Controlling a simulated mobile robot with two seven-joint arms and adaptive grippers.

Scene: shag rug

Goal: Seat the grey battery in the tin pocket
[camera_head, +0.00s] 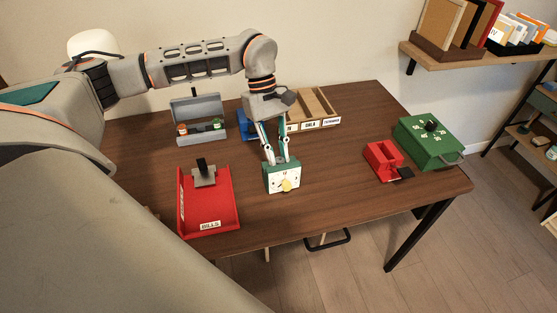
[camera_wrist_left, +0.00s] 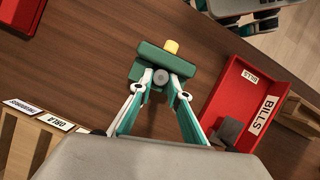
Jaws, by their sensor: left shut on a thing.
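My left gripper (camera_head: 276,161) points down over a green box with a white dial face and yellow knob (camera_head: 284,179). In the left wrist view, the fingertips (camera_wrist_left: 161,79) close around a small grey round end, which looks like the grey battery (camera_wrist_left: 161,77) seen end-on. The green box (camera_wrist_left: 150,52) lies just beyond it; whether the battery touches it is unclear. The head view does not show the battery clearly. A grey open-lidded tin (camera_head: 200,107) with red and green items stands at the back left; its pocket is not clear. My right gripper is not in view.
A red tray labelled BILLS (camera_head: 226,207) with a grey-and-black piece is left. A wooden sorter (camera_head: 320,105) and a blue item (camera_head: 246,124) are behind the gripper. A red holder (camera_head: 383,160) and green dial box (camera_head: 428,143) are right. The table (camera_head: 330,175) is bare between.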

